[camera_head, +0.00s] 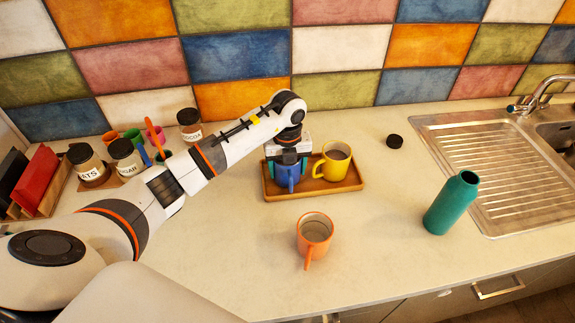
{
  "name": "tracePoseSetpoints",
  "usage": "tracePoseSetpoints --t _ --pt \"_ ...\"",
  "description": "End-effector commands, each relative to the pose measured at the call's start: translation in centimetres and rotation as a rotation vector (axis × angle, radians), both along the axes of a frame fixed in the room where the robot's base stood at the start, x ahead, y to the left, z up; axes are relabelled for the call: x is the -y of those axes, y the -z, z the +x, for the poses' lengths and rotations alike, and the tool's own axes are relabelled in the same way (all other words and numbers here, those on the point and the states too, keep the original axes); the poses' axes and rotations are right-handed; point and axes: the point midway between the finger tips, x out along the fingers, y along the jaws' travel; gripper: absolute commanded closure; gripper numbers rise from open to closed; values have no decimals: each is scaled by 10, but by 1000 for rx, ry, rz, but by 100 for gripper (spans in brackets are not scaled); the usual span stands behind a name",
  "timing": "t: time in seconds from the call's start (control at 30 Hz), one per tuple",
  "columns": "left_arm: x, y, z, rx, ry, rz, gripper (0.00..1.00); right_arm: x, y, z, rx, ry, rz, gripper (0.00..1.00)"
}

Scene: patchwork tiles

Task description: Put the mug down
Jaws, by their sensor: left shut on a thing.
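A blue mug (288,177) is at the left part of a wooden tray (325,190). My left gripper (288,160) comes down over it from above and is shut on it. The gripper hides the mug's top, and I cannot tell whether its base touches the tray. A yellow mug (335,164) stands upright on the tray just right of the blue one, with its handle toward the left. An orange mug (314,232) stands on the counter in front of the tray, handle toward the front. My right gripper is not in view.
A teal bottle (452,203) stands right of the tray, near the sink's drainboard (485,165). A dark lid (394,141) lies behind. Labelled jars (88,166) and a red item (38,180) are at the left. Counter between tray and bottle is clear.

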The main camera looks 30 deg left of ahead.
Motion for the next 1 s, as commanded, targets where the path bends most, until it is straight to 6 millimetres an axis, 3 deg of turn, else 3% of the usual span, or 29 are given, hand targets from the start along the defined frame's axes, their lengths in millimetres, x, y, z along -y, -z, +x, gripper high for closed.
tracePoseSetpoints --t 0.2,0.23,0.37,0.73,0.87,1.0 --pt "0 2 1 2 1 -1 70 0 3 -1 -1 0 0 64" --pt "0 3 0 0 1 0 32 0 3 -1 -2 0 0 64" --pt "0 2 0 0 1 0 11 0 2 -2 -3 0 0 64" --pt "0 -4 1 3 1 -1 11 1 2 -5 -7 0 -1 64" --pt "0 -21 1 6 1 0 11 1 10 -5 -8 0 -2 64" --pt "0 -52 1 8 1 1 11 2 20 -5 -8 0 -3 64"
